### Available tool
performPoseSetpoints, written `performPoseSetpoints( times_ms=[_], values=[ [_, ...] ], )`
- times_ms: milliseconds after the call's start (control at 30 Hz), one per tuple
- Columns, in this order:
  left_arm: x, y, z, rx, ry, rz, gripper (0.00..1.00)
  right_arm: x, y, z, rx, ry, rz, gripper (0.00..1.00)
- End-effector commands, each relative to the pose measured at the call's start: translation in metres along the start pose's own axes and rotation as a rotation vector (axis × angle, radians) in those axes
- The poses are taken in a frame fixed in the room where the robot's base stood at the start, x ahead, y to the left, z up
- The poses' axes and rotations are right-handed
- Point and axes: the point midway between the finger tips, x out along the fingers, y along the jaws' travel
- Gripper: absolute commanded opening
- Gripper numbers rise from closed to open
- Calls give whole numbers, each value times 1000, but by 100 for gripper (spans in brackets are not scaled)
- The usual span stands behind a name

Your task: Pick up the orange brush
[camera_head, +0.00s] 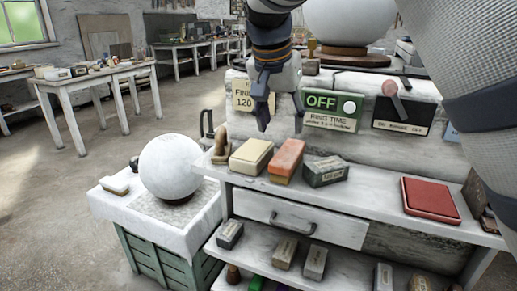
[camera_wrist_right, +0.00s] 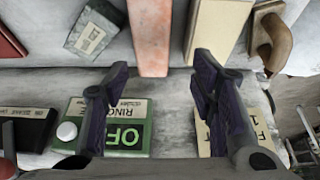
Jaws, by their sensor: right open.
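The orange brush (camera_head: 287,160) is a block with an orange top, lying on the white shelf top between a cream block and a grey block. In the right wrist view the orange brush (camera_wrist_right: 152,35) shows beyond the fingertips, near the middle. My right gripper (camera_head: 281,112) hangs from above, behind and above the brush, apart from it. Its two fingers are spread with nothing between them; the open gripper (camera_wrist_right: 161,80) also shows in the wrist view. My left gripper is not in view.
The cream block (camera_head: 251,157) and grey block (camera_head: 325,171) flank the brush closely. A green OFF sign (camera_head: 332,108) stands behind. A red book (camera_head: 431,199) lies to the right, with bare shelf between. A white sphere (camera_head: 170,167) stands on the cloth-covered crate at left.

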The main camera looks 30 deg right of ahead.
Motion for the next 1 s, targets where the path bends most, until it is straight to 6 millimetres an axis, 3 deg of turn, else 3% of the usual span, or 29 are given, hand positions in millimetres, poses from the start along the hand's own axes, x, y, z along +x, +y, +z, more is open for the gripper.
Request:
performPoseSetpoints(
  times_ms=[67, 300, 467, 700, 900, 1000],
  values=[
    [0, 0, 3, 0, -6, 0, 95, 6, 1, -1, 3, 1, 0, 52],
    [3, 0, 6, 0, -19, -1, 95, 58, 0, -1, 1, -1, 0, 52],
    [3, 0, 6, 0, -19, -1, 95, 72, 0, -1, 1, 1, -1, 52],
    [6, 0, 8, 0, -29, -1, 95, 114, -1, -3, 1, 0, 0, 52],
    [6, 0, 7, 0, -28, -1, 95, 117, -2, -4, 1, 4, -4, 52],
    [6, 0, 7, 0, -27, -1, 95, 116, -2, -4, 1, 4, -4, 31]
  ],
)
